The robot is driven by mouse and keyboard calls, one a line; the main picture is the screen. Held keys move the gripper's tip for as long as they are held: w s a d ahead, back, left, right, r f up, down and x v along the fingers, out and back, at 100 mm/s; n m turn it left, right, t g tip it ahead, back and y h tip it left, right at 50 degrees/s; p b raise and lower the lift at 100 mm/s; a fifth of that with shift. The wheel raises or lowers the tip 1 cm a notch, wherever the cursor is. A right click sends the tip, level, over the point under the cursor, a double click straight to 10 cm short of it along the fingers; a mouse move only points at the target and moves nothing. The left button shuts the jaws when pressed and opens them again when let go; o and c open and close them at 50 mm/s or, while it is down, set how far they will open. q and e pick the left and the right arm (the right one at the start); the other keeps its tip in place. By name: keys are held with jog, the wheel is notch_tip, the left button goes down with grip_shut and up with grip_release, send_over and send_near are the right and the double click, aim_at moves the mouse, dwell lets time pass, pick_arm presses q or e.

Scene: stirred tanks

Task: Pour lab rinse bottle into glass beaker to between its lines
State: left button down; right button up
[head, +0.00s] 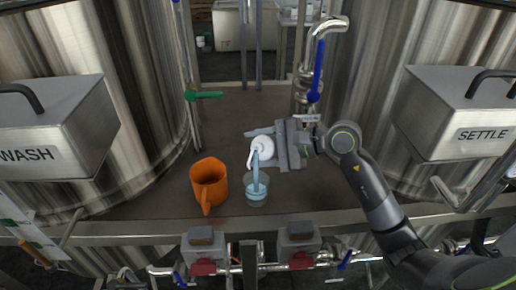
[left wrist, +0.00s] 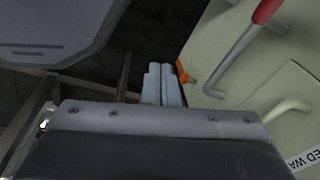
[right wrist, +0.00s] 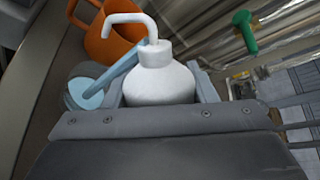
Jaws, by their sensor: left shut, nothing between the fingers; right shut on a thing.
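The white lab rinse bottle (head: 262,150) is held by my right gripper (head: 264,140), which is shut on it from the right. The bottle's cap and bent spout show in the right wrist view (right wrist: 158,82). A pale blue stream runs from the bottle down into the clear glass beaker (head: 256,190), which stands just in front of it on the bench. The beaker holds blue liquid; its lines are too small to read. It also shows in the right wrist view (right wrist: 78,94). My left gripper (left wrist: 161,72) is shut and empty, away from the bench objects.
An orange mug (head: 208,184) stands left of the beaker, its handle toward the front. Large steel tanks flank the brown bench (head: 150,209). A green-handled valve (head: 205,95) and a blue-handled valve (head: 317,72) rise behind. The bench behind the bottle is clear.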

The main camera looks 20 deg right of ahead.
jog(key=shift+f+b, duration=0.15)
jog(key=shift+b, duration=0.6)
dwell(0.5)
